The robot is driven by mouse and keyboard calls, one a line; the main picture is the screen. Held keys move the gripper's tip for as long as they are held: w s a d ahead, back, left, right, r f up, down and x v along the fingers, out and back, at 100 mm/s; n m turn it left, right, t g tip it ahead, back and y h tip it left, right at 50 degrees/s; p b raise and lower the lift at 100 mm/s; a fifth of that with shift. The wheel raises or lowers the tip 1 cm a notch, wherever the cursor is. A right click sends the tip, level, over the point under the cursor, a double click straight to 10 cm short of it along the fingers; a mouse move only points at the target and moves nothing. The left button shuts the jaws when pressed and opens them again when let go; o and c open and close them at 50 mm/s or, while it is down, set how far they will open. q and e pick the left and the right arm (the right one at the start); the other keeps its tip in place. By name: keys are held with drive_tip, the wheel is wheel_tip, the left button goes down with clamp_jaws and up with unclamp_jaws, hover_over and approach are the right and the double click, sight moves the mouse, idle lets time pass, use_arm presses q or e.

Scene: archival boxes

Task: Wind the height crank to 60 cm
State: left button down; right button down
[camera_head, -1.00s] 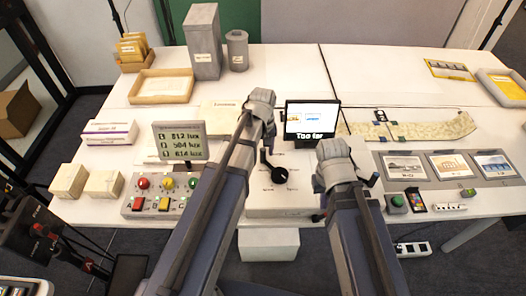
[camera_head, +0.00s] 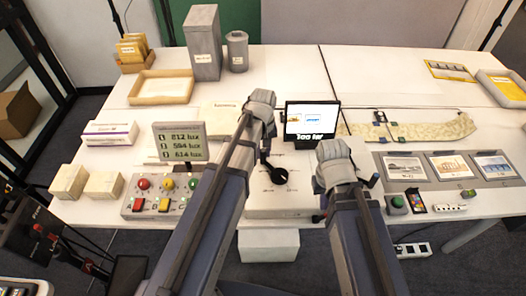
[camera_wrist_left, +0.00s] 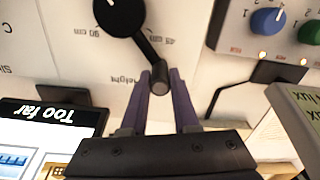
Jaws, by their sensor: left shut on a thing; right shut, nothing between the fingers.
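The height crank is a black round knob (camera_head: 281,175) with an arm, on a white panel (camera_head: 285,204) at the table's front middle. In the left wrist view the knob (camera_wrist_left: 119,14) shows upside down, with "90 cm", "45 cm" and "height" printed around it. Its arm runs between the 90 and 45 marks to a dark handle end (camera_wrist_left: 158,84). My left gripper (camera_wrist_left: 163,82) is shut on that handle; it also shows in the head view (camera_head: 265,130). My right gripper (camera_head: 331,152) is shut and empty, to the right of the panel.
A small screen (camera_head: 312,121) behind the panel reads "Too far". A lux display (camera_head: 180,143) and a button box (camera_head: 160,193) stand to the left. Picture cards (camera_head: 404,167) lie further right.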

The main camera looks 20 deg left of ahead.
use_arm(q)
drive_tip(key=w+d+m, duration=0.1)
drive_tip(key=m, duration=0.1)
drive_tip(key=w+d+m, duration=0.1)
drive_tip(key=m, duration=0.1)
drive_tip(key=shift+w+d, duration=0.2)
drive_tip(key=shift+w, duration=0.05)
drive_tip(key=d+m, duration=0.1)
drive_tip(key=m, duration=0.1)
drive_tip(key=w+d+m, duration=0.1)
drive_tip(key=shift+d+m, duration=0.2)
drive_tip(key=shift+m, duration=0.2)
drive_tip(key=d+m, duration=0.2)
drive_tip(key=m, duration=0.1)
drive_tip(key=shift+w+d, duration=0.15)
drive_tip(key=shift+d, duration=0.2)
drive_tip(key=d+m, duration=0.2)
drive_tip(key=m, duration=0.1)
drive_tip(key=shift+s, duration=0.2)
drive_tip(key=shift+s+d, duration=0.2)
drive_tip(key=shift+d, duration=0.4)
drive_tip(key=shift+s, duration=0.1)
drive_tip(key=c, duration=0.7)
unclamp_jaws()
